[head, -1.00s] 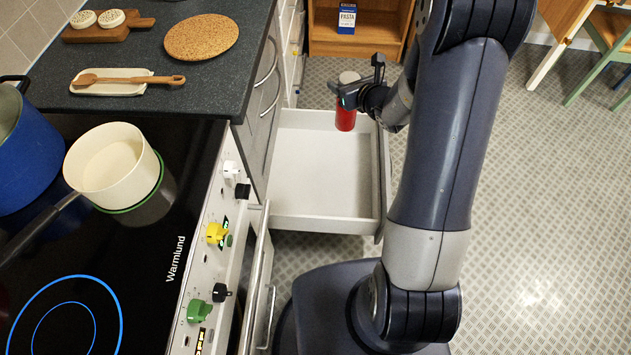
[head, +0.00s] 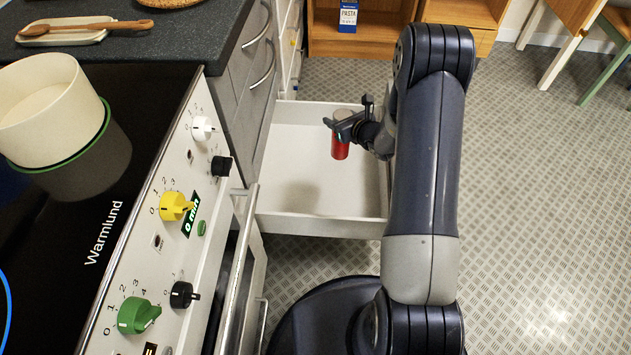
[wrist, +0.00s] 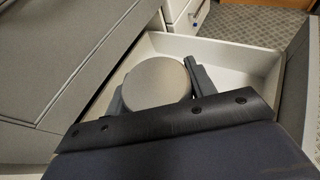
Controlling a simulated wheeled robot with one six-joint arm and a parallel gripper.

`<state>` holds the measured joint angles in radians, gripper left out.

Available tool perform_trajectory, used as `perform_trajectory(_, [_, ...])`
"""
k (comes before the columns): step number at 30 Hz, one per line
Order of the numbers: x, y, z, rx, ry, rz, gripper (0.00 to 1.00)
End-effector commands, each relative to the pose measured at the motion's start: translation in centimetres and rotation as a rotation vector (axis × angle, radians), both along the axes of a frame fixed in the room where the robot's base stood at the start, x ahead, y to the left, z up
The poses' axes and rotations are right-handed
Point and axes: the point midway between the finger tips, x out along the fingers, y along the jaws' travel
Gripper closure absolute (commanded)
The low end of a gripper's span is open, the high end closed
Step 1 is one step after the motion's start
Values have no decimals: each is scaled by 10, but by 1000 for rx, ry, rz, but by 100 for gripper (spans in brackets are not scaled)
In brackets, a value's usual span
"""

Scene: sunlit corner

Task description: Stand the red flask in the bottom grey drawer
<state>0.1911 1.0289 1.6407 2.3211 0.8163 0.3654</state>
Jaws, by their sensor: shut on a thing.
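The red flask (head: 340,149) with a grey lid is held upright by my gripper (head: 342,127), whose jaws are shut on its upper part. In the head view it appears over the open bottom grey drawer (head: 290,205), towards its back right part. In the wrist view the flask's round lid (wrist: 157,82) sits between the two fingers, with the drawer's pale inside (wrist: 215,52) behind it. The flask's red body is hidden there. A shadow lies on the drawer floor left of and below the flask. I cannot tell the exact gap under the flask. The drawer looks empty.
The hob with a cream pot (head: 48,112) and a panel of knobs (head: 172,207) stands at the left. An oven-side door or front (head: 240,270) juts out before the drawer. A wooden shelf (head: 375,42) with a blue pasta box (head: 348,17) is behind.

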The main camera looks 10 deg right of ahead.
Motion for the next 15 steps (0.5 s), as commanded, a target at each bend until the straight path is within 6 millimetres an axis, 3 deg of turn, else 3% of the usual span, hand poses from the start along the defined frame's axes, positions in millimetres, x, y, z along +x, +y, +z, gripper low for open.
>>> perform_trajectory(1, [3,0,-27,1,-1,4,96])
perform_trajectory(6, [9,0,-75,3,-1,15,96])
perform_trajectory(10, [12,1,-103,3,-1,23,96])
perform_trajectory(15, [15,1,-123,3,-3,30,96])
